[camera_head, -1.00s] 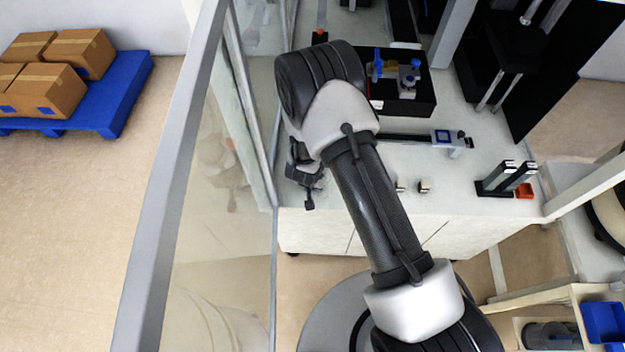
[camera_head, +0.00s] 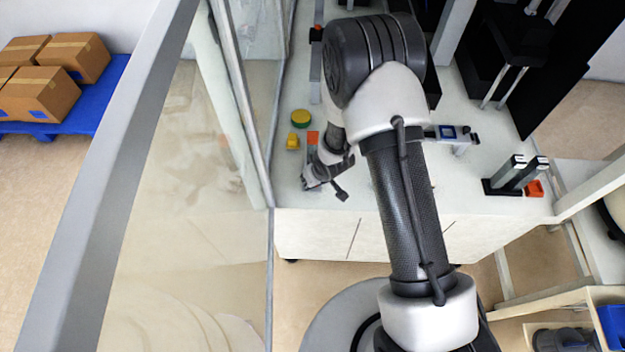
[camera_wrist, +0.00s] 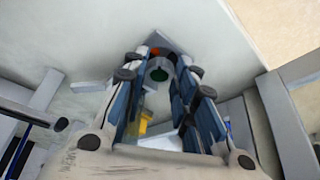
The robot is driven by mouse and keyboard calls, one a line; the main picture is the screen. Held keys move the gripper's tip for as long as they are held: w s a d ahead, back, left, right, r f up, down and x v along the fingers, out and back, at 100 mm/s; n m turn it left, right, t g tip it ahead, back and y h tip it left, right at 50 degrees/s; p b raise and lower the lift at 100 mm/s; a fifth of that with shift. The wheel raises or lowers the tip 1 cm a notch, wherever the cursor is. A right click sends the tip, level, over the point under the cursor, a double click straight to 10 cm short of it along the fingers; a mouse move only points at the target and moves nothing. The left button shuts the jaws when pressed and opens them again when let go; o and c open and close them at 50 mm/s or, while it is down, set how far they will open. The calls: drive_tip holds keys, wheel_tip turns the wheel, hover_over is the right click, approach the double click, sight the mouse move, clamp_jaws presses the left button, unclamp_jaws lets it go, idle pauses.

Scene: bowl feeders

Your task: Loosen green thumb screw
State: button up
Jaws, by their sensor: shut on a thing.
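In the head view, my gripper (camera_head: 310,183) is low over the front left of the white worktop (camera_head: 345,215). The thumb screw is hidden or too small to make out there.
A green and yellow disc (camera_head: 301,117), a yellow block (camera_head: 292,141) and an orange piece (camera_head: 313,137) stand behind my gripper. A glass panel with a grey frame (camera_head: 243,100) is close on the left. A black stand with two upright posts (camera_head: 515,178) is at the right.

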drive_tip(key=n+p, duration=0.1)
drive_tip(key=p, duration=0.2)
drive_tip(key=n+g+y+p, duration=0.1)
drive_tip(key=n+p, duration=0.1)
drive_tip(key=p, duration=0.1)
drive_tip(key=shift+w+d+r+n+p, duration=0.1)
drive_tip(key=shift+d+r+n+p, duration=0.1)
drive_tip(key=shift+r+n+p, duration=0.15)
drive_tip(key=n+p, duration=0.2)
drive_tip(key=p, duration=0.1)
drive_tip(key=shift+w+g+y+p, duration=0.15)
drive_tip(key=shift+g+y+p, duration=0.15)
drive_tip(key=shift+p, duration=0.05)
drive_tip(key=shift+w+f+n+g+p, duration=0.1)
drive_tip(key=shift+f+n+g+p, duration=0.1)
drive_tip(key=shift+n+p, duration=0.4)
drive_tip(key=shift+f+n+g+p, duration=0.1)
drive_tip(key=shift+n+g+p, duration=0.1)
drive_tip(key=shift+n+p, duration=0.4)
drive_tip(key=shift+n+y, duration=0.25)
drive_tip(key=shift+y, duration=0.05)
drive_tip(key=o, duration=1.1)
drive_tip(key=shift+c, duration=0.2)
drive_tip(key=v, duration=1.2)
